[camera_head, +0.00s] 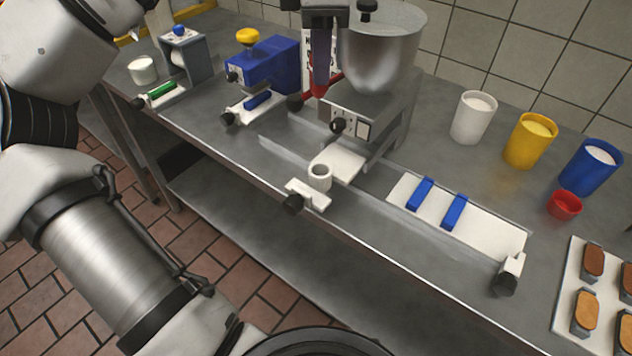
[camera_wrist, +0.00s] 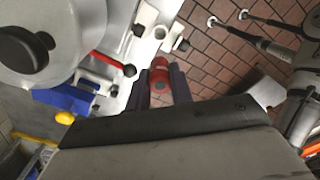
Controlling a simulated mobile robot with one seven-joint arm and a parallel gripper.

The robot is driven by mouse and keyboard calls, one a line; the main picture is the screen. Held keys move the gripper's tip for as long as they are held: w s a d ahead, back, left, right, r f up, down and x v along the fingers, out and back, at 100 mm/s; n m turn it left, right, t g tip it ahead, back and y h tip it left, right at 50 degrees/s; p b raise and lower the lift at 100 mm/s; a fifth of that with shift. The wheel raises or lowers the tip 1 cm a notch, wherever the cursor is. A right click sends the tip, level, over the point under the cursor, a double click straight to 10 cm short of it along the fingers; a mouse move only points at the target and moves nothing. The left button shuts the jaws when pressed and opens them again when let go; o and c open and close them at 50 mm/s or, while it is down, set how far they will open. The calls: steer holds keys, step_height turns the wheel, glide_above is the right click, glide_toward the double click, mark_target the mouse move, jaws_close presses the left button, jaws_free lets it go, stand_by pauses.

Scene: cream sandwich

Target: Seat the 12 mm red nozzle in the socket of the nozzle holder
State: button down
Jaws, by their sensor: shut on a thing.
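The red nozzle (camera_wrist: 160,82) is between the two dark fingers of my gripper (camera_wrist: 160,72) in the wrist view, and the gripper is shut on it. In the head view my gripper (camera_head: 322,62) hangs in front of the mixing machine, fingers pointing down. The nozzle is hard to tell apart from other red parts there. The nozzle holder (camera_head: 311,196) is a white piece with an upright ring-shaped socket (camera_head: 320,176) and a dark knob, at the counter's front edge. My gripper is above and behind it, apart from it. The socket's inside is hard to see.
The metal mixing machine (camera_head: 384,50) stands close behind my gripper. A blue machine (camera_head: 265,66) with a yellow knob is to the left. A white board (camera_head: 475,228) with two blue bars lies right. White, yellow and blue cups (camera_head: 590,168) stand at the back right.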

steer(key=r+m+b, duration=0.1)
steer(key=m, duration=0.2)
steer(key=shift+r+m, duration=0.2)
steer(key=shift+m, duration=0.1)
steer(key=r+m, duration=0.1)
steer(key=m, duration=0.2)
steer(key=shift+s+d+r+b, duration=0.1)
steer(key=shift+d+r+b, duration=0.1)
steer(key=shift+b, duration=0.1)
steer(key=shift+f, duration=0.25)
step_height(320, 180, down, 19)
steer(key=shift+f+b, duration=0.15)
steer(key=shift+b, duration=0.2)
steer(key=shift+f, duration=0.1)
steer(key=shift+f, duration=0.15)
steer(key=c, duration=1.5)
jaws_free()
